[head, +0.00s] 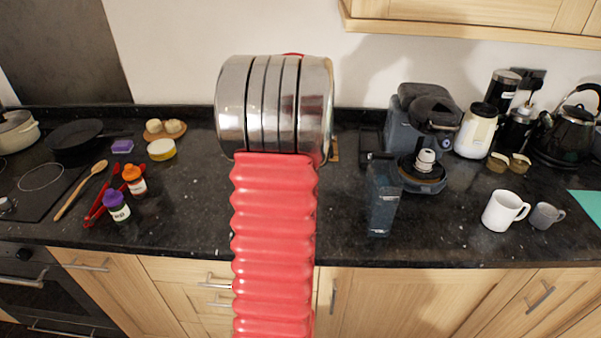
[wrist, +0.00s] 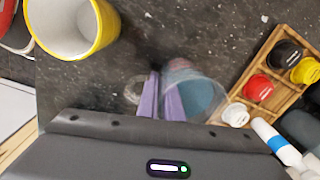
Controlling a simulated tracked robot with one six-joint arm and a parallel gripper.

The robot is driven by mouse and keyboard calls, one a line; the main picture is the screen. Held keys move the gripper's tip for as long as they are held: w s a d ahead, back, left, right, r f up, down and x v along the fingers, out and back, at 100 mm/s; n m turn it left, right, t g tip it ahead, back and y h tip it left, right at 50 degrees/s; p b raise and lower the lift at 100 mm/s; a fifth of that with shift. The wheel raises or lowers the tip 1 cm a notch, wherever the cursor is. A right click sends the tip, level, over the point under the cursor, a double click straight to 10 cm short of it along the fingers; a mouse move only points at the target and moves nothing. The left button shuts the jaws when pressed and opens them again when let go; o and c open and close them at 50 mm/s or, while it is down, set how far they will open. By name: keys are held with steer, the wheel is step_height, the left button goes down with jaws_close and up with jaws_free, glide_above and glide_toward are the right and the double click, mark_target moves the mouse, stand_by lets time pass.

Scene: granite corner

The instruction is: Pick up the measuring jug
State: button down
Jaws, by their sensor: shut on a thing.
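The measuring jug (wrist: 201,93) is a clear, see-through vessel in the middle of the wrist view. A clear loop like its handle (wrist: 132,91) shows to the left of the fingers. My gripper (wrist: 162,96) has two purple fingers and is shut on the jug at its handle side. One finger shows partly through the clear wall. I cannot tell whether the jug's base touches the worktop. In the head view my red arm and its metal joint hide the jug and gripper.
In the wrist view, a yellow cup (wrist: 104,30) stands at upper left and a wooden tray (wrist: 242,87) of small pots stands close on the right.

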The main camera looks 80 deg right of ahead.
steer(key=shift+r, duration=0.15)
step_height(320, 180, up, 10)
steer(key=shift+f, duration=0.1)
stand_by(0.6)
stand_by(0.5)
